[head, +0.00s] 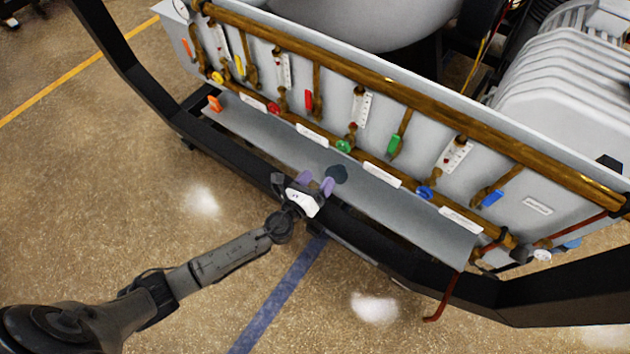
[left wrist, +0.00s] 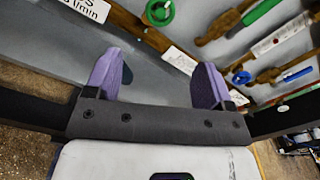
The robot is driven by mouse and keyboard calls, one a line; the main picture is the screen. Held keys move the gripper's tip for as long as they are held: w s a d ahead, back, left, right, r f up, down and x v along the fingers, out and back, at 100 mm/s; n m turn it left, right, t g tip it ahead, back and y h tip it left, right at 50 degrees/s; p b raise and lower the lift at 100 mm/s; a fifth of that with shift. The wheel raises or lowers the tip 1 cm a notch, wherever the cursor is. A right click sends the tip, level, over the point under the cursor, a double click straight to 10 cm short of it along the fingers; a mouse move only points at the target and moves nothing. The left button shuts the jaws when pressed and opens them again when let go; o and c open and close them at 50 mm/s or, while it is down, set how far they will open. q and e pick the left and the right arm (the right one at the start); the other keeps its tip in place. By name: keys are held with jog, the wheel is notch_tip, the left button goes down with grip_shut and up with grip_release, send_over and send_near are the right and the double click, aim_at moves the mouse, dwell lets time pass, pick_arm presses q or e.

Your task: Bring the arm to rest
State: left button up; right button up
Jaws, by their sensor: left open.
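My left arm reaches in from the lower left of the head view. My left gripper (head: 317,184) is at the black lower frame rail of the furnace, in front of the grey panel. Its two purple fingers stand apart with nothing between them. In the left wrist view the open fingers (left wrist: 155,85) point toward the panel, below the green round knob (left wrist: 160,12). A dark patch, perhaps a shadow, lies on the panel just beyond the fingers in the head view. My right gripper is not in view.
The panel carries brass pipes (head: 400,88) with red, yellow, green (head: 343,146) and blue (head: 425,192) valves and flow meters. The black frame rail (head: 400,255) runs close under the gripper. A red-brown hose (head: 447,300) hangs at right. Open floor (head: 90,180) lies at left.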

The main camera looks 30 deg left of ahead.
pick_arm(q)
jog(key=shift+s, duration=0.3)
dwell(0.5)
